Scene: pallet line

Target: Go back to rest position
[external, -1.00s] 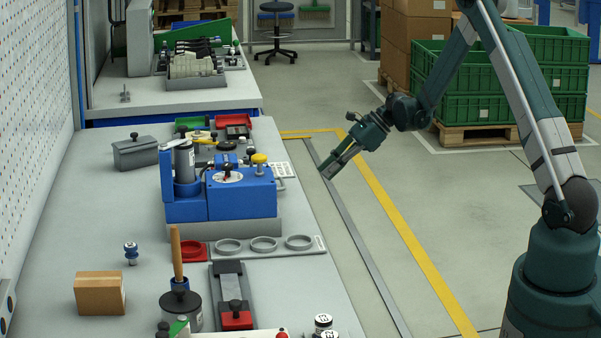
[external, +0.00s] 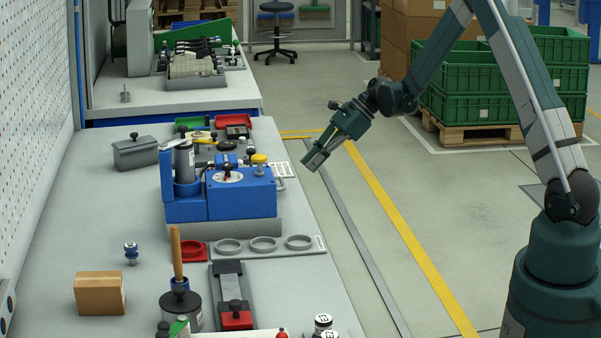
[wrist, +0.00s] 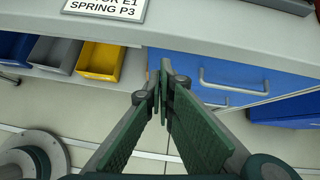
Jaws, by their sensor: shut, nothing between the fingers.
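My gripper (external: 316,160) hangs in the air just past the right edge of the workbench (external: 62,240), pointing down and to the left. It is shut and empty. In the wrist view my gripper (wrist: 162,95) has its fingertips together, below the bench edge, with the floor and blue drawers (wrist: 230,80) behind them. My arm reaches up and back to its base at the right.
A blue fixture (external: 240,195) stands on the bench left of my gripper. A grey plate with rings (external: 264,245) and a cardboard box (external: 100,293) lie nearer. Green crates (external: 470,108) stand on a pallet behind my arm. The floor by the yellow line (external: 400,225) is clear.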

